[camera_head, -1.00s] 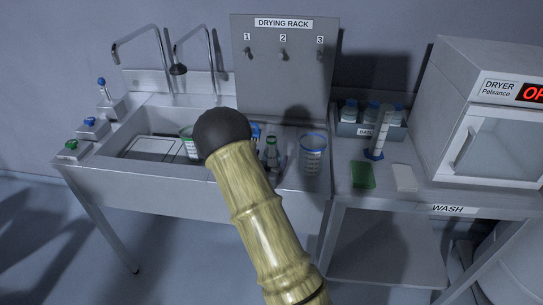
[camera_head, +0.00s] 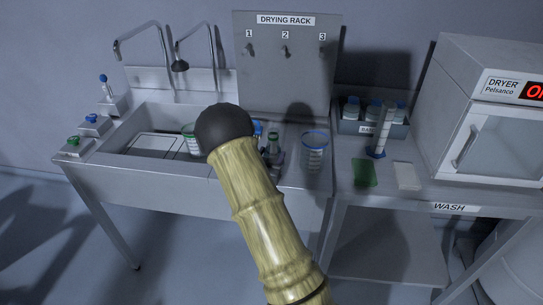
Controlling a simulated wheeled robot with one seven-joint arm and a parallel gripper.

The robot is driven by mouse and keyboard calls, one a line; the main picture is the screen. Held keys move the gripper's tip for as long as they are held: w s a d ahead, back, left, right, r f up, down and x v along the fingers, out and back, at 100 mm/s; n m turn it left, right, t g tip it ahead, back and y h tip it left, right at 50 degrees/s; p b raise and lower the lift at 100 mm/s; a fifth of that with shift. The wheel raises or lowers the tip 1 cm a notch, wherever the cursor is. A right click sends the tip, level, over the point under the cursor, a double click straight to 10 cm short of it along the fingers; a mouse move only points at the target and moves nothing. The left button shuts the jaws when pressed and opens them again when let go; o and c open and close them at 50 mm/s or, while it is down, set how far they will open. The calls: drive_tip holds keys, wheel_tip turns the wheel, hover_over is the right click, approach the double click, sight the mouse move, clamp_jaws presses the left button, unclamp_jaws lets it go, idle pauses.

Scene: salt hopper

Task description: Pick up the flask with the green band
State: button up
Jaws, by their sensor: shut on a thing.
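A narrow glass vessel with a green band at its top (camera_head: 273,137) stands upright at the right part of the sink unit, just right of my arm. I take it to be the flask with the green band. The dark fingertips of my gripper (camera_head: 273,156) show around it, shut on it. The rest of my gripper is hidden behind the black ball and bamboo-like links of my arm. I cannot tell whether the flask's base touches the surface.
A blue-rimmed beaker (camera_head: 314,150) stands close to the right of the flask. A green-rimmed beaker (camera_head: 192,138) is in the sink (camera_head: 115,160) to the left. The drying rack (camera_head: 287,75) rises behind. A cylinder with a blue base (camera_head: 381,135) and a green sponge (camera_head: 364,173) are on the right table.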

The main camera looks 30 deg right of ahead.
sight(271, 151)
wheel_tip(271, 151, up, 10)
drive_tip(key=shift+f, duration=0.1)
idle(0.4)
